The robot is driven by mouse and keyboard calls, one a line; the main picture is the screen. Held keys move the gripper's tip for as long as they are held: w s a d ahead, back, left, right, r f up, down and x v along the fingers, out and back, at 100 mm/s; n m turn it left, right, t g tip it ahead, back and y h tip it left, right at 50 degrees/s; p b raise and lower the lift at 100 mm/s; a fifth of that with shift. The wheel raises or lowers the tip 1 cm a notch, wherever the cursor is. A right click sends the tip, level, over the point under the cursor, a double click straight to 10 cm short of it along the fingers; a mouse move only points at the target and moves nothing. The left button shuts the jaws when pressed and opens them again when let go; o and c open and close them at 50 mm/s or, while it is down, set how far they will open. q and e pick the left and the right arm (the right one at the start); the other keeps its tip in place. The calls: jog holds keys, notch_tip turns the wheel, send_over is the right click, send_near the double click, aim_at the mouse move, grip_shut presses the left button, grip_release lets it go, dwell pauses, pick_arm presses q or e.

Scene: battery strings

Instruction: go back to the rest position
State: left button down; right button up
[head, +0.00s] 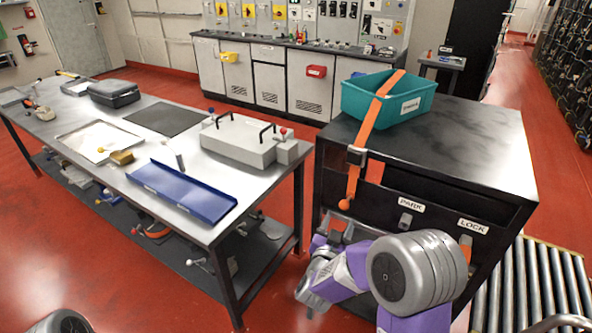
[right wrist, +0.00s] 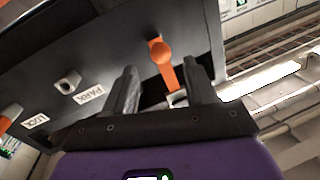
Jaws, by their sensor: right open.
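My right gripper (head: 336,230) is low in front of the black cabinet (head: 440,150), just below the hanging end of an orange strap (head: 353,185). In the right wrist view its two fingers (right wrist: 162,88) are apart, and the strap's rounded end (right wrist: 160,52) shows beyond and between them. Nothing is gripped; I cannot tell whether a finger touches the strap. My left gripper is not in view.
The strap crosses a teal bin (head: 412,104) on the cabinet. PARK (head: 411,205) and LOCK (head: 473,226) labels mark its front. A metal workbench (head: 190,230) stands left, with a blue tray (head: 180,190). Rollers (head: 535,285) lie right. Red floor is open behind the bench.

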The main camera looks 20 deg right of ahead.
jog(key=shift+f, duration=0.1)
jog(key=s+a+f+n+g+y+p, duration=0.25)
jog(key=a+f+y, duration=0.25)
jog(key=f, duration=0.5)
jog(key=s+a+f+n+g+y+p, duration=0.1)
jog(key=s+a+f+n+g+y, duration=0.25)
jog(key=f, duration=0.65)
jog(key=s+a+f+g+y+p, duration=0.1)
jog(key=s+a+f+g+y, duration=0.1)
jog(key=s, duration=0.4)
jog(key=s+a+f+g+y, duration=0.2)
jog(key=s+a+f+g, duration=0.1)
jog(key=s+a+f, duration=0.1)
jog(key=s+a+f+n+g+y+p, duration=0.1)
jog(key=s+a+f+g+y, duration=0.1)
jog(key=s+a, duration=0.3)
jog(key=s+f, duration=0.1)
jog(key=s, duration=0.2)
jog(key=shift+s+a+f+g+y+p, duration=0.15)
jog(key=shift+a+g+y+p, duration=0.15)
jog(key=shift+g+y, duration=0.1)
jog(key=shift+d, duration=0.1)
